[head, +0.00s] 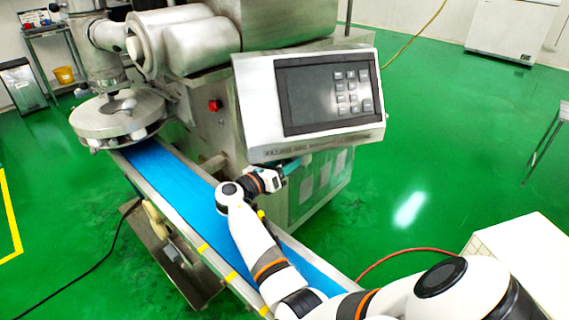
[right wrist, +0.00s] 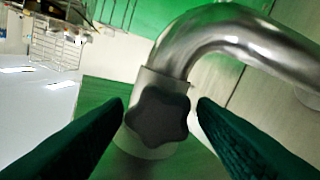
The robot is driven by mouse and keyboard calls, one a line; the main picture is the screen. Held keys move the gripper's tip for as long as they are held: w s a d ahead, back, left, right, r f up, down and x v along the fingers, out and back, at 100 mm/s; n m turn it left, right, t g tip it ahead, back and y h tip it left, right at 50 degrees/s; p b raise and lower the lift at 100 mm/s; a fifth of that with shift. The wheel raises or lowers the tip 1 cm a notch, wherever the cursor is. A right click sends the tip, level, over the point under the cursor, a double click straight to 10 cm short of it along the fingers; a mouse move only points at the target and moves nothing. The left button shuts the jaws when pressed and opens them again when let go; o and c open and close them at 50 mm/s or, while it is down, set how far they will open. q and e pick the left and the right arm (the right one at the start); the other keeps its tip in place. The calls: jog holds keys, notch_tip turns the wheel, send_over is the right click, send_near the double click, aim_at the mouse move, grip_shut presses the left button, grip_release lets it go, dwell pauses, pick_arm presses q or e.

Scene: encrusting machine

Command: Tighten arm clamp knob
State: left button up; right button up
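The arm clamp knob (right wrist: 160,115) is a black, star-shaped knob on a metal collar at the end of a bent, shiny steel tube (right wrist: 215,35) in the right wrist view. My right gripper (right wrist: 161,102) is open, with one dark green finger on each side of the knob. A small gap shows between each fingertip and the knob, and nothing is held. In the head view my right gripper (head: 291,167) is just below the control panel (head: 310,105), where the knob is hidden. My left gripper is not in view.
The encrusting machine (head: 225,100) stands behind the gripper, with its blue conveyor belt (head: 175,185) running under my right arm. A red hose (head: 400,251) lies on the green floor. The floor right of the machine is mostly clear.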

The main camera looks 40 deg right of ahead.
jog(key=c, duration=0.8)
jog(key=shift+c, duration=0.2)
jog(key=shift+m, duration=2.1)
jog(key=shift+s+m+b, duration=0.15)
jog(key=shift+m+b, duration=0.4)
jog(key=shift+m, duration=1.55)
jog(key=o, duration=1)
